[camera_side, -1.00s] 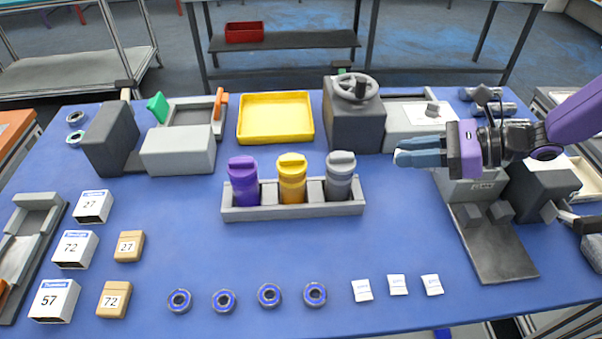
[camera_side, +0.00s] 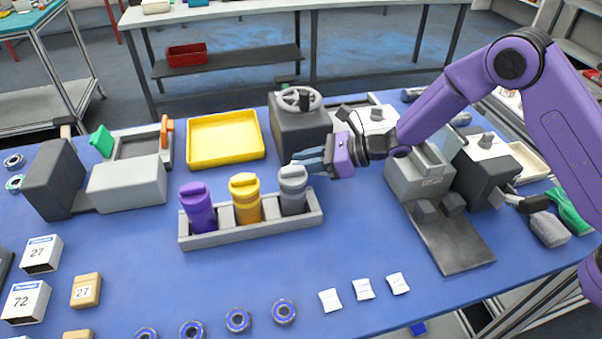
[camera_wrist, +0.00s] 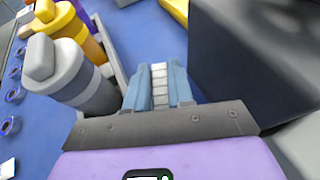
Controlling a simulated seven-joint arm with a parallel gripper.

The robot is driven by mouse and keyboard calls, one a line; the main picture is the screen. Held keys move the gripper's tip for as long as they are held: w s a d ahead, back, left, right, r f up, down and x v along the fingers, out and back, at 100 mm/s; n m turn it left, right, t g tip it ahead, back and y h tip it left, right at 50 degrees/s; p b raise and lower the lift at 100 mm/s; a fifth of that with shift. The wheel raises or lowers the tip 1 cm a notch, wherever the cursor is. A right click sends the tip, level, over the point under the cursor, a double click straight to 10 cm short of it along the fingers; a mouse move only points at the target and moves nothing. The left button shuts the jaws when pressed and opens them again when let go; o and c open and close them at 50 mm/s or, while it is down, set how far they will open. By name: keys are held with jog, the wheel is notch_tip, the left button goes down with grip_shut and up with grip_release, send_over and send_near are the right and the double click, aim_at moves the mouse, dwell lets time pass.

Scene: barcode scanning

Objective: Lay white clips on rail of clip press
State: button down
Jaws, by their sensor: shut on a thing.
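My gripper (camera_side: 300,161) points left above the tray of bottles, close to the grey bottle's lid in the picture. In the wrist view, its blue fingers (camera_wrist: 160,76) are shut on a strip of small white pieces (camera_wrist: 160,88), which look like the white clips. The side view does not show the strip clearly. A grey machine with a handwheel (camera_side: 298,124) stands behind the gripper, and a grey machine with a dark plate (camera_side: 452,232) stands to its right. I cannot tell which machine is the clip press, and no rail is clearly visible.
Purple (camera_side: 199,210), yellow (camera_side: 244,200) and grey (camera_side: 293,190) bottles stand in a grey tray (camera_side: 250,234). A yellow tray (camera_side: 225,140) lies behind. White packets (camera_side: 364,290) and blue-ringed parts (camera_side: 238,320) lie in front. Blue table is clear between packets and bottle tray.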

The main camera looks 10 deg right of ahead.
jog(key=shift+w+a+f, duration=0.2)
jog(key=shift+w+f, duration=0.05)
jog(key=shift+f, duration=0.15)
jog(key=shift+w+f, duration=0.15)
jog(key=shift+f, duration=1.55)
jog(key=c, duration=1.3)
grip_release()
jog(key=shift+f, duration=0.1)
jog(key=shift+o, duration=0.2)
jog(key=shift+r, duration=0.2)
jog(key=shift+d+r, duration=0.1)
jog(key=shift+d, duration=0.3)
jog(key=shift+v, duration=1.2)
jog(key=r, duration=0.7)
jog(key=shift+a, duration=0.2)
